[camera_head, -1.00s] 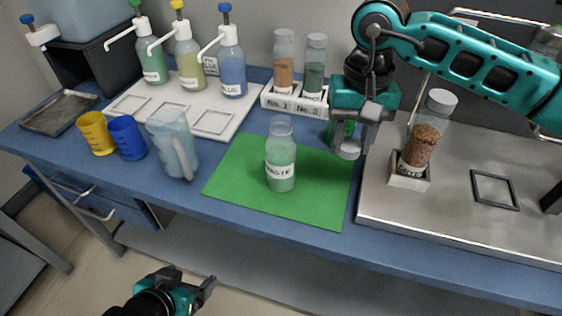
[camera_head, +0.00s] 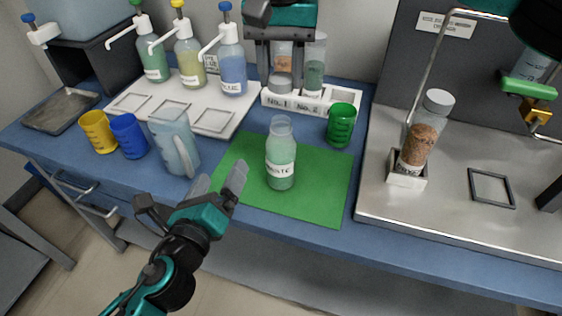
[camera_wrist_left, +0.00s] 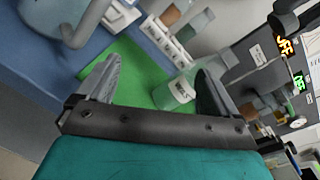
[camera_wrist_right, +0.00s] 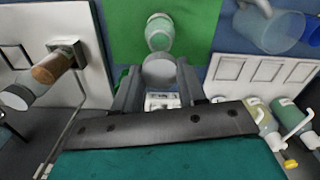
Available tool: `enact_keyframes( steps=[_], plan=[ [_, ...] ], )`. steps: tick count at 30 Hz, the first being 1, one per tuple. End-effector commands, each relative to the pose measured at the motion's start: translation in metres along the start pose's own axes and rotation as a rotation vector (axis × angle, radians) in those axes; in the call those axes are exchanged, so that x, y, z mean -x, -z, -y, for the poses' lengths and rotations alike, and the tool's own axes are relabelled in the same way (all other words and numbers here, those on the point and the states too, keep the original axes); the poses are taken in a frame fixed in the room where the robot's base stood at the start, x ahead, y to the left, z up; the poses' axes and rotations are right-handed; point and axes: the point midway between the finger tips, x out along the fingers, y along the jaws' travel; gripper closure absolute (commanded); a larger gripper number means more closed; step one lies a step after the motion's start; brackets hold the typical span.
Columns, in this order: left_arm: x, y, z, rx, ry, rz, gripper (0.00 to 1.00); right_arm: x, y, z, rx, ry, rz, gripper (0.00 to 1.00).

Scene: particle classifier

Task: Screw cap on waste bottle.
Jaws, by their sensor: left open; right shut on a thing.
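The waste bottle (camera_head: 281,160) stands upright and uncapped on the green mat (camera_head: 318,195), holding pale green liquid. It also shows in the left wrist view (camera_wrist_left: 174,94) and the right wrist view (camera_wrist_right: 160,32). My right gripper (camera_head: 279,74) is shut on the grey round cap (camera_head: 280,87), which also shows in the right wrist view (camera_wrist_right: 159,69). The cap is apart from the bottle and appears above and behind it in the head view. My left gripper (camera_head: 221,184) is open and empty at the mat's left edge, left of the bottle, its fingers pointing toward it.
A clear jug (camera_head: 174,142) stands left of the mat. A green cup (camera_head: 341,125) stands behind its right side. The two-vial rack (camera_head: 312,104) is behind the bottle, partly covered by my right gripper. A metal tray (camera_head: 455,215) with a brown-filled bottle (camera_head: 420,140) is at right.

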Motion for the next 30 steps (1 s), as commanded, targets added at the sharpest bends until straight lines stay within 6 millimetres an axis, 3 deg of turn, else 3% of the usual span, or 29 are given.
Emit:
enact_keyframes(
  steps=[3,9,22,30],
  plan=[
    [-0.003,0.022,0.025,-0.344,0.179,-0.031,0.06,0.000,0.000,0.000,0.000,0.000,0.000,0.87],
    [0.000,0.043,0.040,-0.607,0.320,-0.046,0.06,0.000,0.000,0.000,0.001,0.000,0.000,0.87],
    [-0.002,0.045,0.042,-0.623,0.329,-0.046,0.06,0.000,0.000,0.000,0.001,0.000,0.000,0.87],
    [-0.033,0.048,0.052,-0.623,0.329,-0.043,0.06,0.000,0.000,0.000,0.001,0.000,0.000,0.87]
  ],
)
